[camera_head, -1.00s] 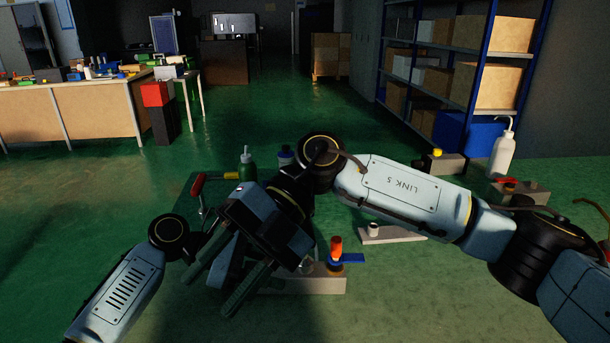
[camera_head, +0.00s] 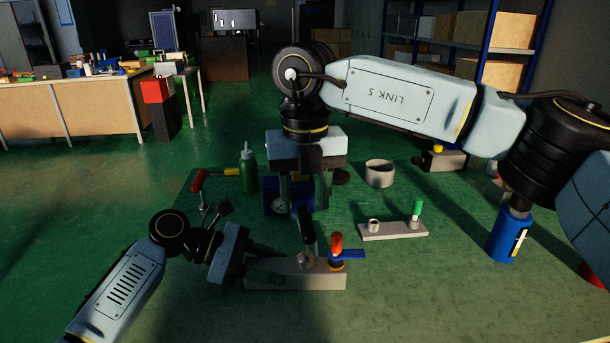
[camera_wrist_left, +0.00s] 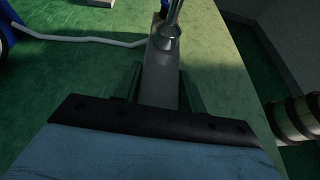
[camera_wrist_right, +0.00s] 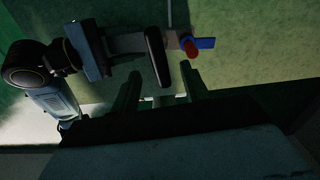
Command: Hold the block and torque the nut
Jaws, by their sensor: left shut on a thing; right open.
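The grey block (camera_head: 320,280) lies near the front of the bench. A shiny metal fitting stands on it, with a black handle (camera_head: 307,228) rising upright there; whether that fitting is the nut I cannot tell. My left gripper (camera_head: 268,264) is shut on the block's left end. The left wrist view shows the block (camera_wrist_left: 160,85) between the fingers and the metal fitting (camera_wrist_left: 167,38) beyond. My right gripper (camera_head: 305,205) is open and empty, pointing down behind the block. In the right wrist view the black handle (camera_wrist_right: 157,55) shows beyond its open fingers.
An orange-red knob (camera_head: 337,243) with a blue lever stands at the block's right end. A pale plate (camera_head: 393,231) with small pegs, a grey ring (camera_head: 379,172), a blue can (camera_head: 508,235), a green bottle (camera_head: 248,172) and a red-handled clamp (camera_head: 199,182) stand around.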

